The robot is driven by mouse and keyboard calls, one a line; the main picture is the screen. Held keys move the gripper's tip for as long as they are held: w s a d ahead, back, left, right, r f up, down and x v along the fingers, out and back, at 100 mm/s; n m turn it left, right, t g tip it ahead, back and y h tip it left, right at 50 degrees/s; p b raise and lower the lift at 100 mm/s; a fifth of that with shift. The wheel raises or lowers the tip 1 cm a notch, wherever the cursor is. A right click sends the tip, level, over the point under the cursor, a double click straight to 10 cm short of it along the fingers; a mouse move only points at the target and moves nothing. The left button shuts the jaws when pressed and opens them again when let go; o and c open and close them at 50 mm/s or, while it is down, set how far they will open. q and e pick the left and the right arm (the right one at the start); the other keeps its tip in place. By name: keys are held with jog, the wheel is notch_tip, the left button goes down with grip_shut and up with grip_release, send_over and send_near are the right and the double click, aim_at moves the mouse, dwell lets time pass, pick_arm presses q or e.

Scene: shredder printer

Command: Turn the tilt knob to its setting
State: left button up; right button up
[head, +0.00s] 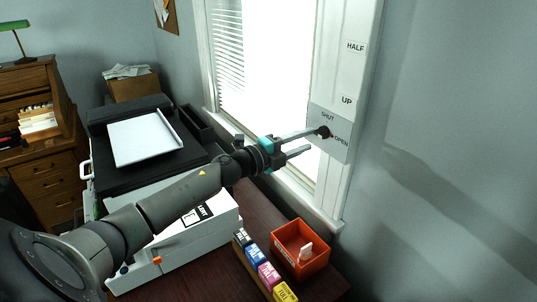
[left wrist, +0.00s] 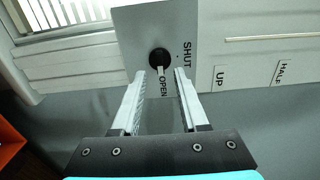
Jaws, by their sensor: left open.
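The tilt knob (head: 325,132) is a small round black knob on a grey plate (head: 318,114) fixed to the window frame. The plate is marked SHUT and OPEN. In the left wrist view the knob (left wrist: 158,57) shows ahead of the fingertips, with a light pointer on the side toward the word OPEN. My left gripper (head: 314,141) is open and empty. In the left wrist view its fingers (left wrist: 159,71) lie apart, just short of the knob and to either side of it. I cannot tell whether a finger touches it. My right gripper is not in view.
Labels UP (head: 347,100) and HALF (head: 355,47) sit above the plate. White blinds (head: 228,45) hang in the window. Below stand an orange bin (head: 289,263), several ink boxes (head: 268,275) and a black-and-white printer (head: 185,240) under my left arm.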

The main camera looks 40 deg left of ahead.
pick_arm(q)
jog(key=b+v, duration=0.1)
jog(key=v, duration=1)
jog(key=shift+s, duration=0.3)
jog(key=shift+a, duration=0.1)
dwell(0.3)
